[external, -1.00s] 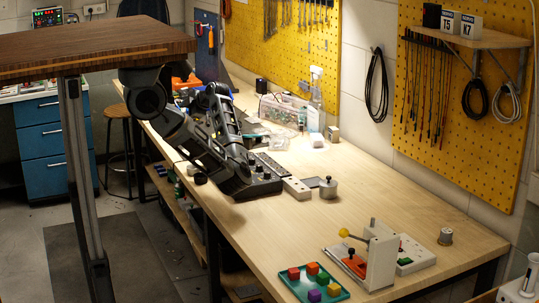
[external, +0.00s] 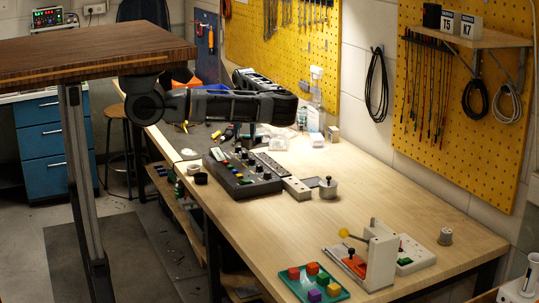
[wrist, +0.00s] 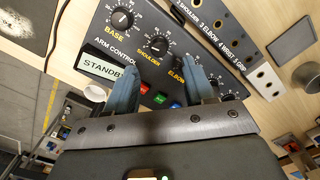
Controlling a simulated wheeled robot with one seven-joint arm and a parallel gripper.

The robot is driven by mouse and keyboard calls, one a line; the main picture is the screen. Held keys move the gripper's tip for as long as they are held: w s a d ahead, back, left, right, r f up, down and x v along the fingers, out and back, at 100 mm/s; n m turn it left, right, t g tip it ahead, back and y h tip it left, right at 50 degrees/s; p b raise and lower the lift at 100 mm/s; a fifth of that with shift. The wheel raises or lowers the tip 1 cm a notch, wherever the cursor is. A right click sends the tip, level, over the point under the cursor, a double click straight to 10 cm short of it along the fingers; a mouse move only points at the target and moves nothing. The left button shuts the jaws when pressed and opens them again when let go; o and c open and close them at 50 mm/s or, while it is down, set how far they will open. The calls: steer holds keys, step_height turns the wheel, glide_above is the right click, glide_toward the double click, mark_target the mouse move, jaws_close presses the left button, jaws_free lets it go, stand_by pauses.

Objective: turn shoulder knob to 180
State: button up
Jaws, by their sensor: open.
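The dark arm control panel (external: 262,187) lies on the bench; in the wrist view its face (wrist: 85,42) shows a row of black knobs. The shoulder knob (wrist: 160,45) has a white dial scale and the label SHOULDER beside it. Its exact setting is too small to read. My gripper (wrist: 161,65) is open, with its two blue-grey fingers apart over the panel. The shoulder knob shows between and beyond the fingertips, with nothing held. The right finger partly covers the elbow knob area. In the external view my arm reaches over the panel and the fingertips cannot be made out.
The base knob (wrist: 122,19) is left of the shoulder knob. A STANDBY display (wrist: 103,69) and coloured buttons (wrist: 161,98) are near the fingers. The bench's middle is clear.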

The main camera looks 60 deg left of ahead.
mark_target(245, 153)
step_height(245, 153, down, 7)
steer(key=shift+r+p, duration=0.1)
steer(key=shift+p, duration=0.25)
jaws_close()
stand_by(0.4)
